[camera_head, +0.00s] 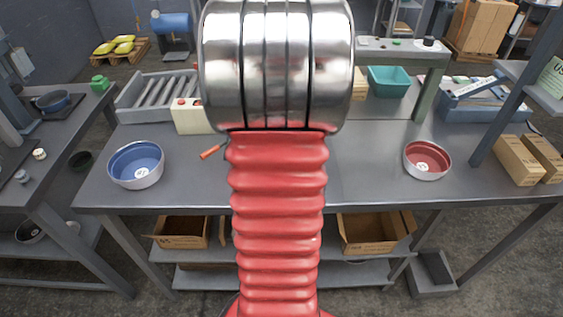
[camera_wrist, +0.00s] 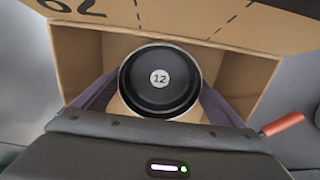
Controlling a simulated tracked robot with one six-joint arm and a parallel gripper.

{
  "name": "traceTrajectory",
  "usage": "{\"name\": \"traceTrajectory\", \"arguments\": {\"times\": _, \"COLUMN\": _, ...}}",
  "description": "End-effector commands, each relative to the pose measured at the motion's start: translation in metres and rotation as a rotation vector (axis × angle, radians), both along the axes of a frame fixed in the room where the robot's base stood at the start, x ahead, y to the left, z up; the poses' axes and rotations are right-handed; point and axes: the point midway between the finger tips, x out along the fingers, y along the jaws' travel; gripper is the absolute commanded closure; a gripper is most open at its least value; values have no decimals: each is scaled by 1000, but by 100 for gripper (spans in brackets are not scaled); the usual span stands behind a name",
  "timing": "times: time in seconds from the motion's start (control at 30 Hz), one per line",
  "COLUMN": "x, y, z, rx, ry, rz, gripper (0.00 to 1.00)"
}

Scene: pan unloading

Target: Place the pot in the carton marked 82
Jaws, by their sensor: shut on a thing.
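A round dark pot (camera_wrist: 160,80) with a white disc reading 12 shows in the wrist view. My gripper (camera_wrist: 155,100) is shut on it, with one finger on either side. The pot is over the opening of an open brown carton (camera_wrist: 262,72); how deep it sits is unclear. The carton's flap (camera_wrist: 120,12) carries large black figures, upside down and partly cut off, so I cannot read them surely. In the head view my arm hides the gripper and pot.
On the grey table stand a blue bowl (camera_head: 136,165) and a red bowl (camera_head: 427,160). Open cartons stand on the shelf below, left (camera_head: 181,232) and right (camera_head: 370,232). Closed boxes (camera_head: 518,160) lie at the right. A cream box (camera_head: 190,116) stands behind the blue bowl.

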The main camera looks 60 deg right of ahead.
Motion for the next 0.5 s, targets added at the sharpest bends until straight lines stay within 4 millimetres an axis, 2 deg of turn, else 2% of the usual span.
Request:
{"name": "traceTrajectory", "arguments": {"times": 0.23, "x": 0, "y": 0, "z": -2, "rx": 0, "ry": 0, "rz": -1, "gripper": 37}}
{"name": "traceTrajectory", "arguments": {"times": 0.27, "x": 0, "y": 0, "z": -2, "rx": 0, "ry": 0, "rz": -1, "gripper": 8}}
{"name": "traceTrajectory", "arguments": {"times": 0.37, "x": 0, "y": 0, "z": -2, "rx": 0, "ry": 0, "rz": -1, "gripper": 1}}
{"name": "traceTrajectory", "arguments": {"times": 0.5, "x": 0, "y": 0, "z": -2, "rx": 0, "ry": 0, "rz": -1, "gripper": 0}}
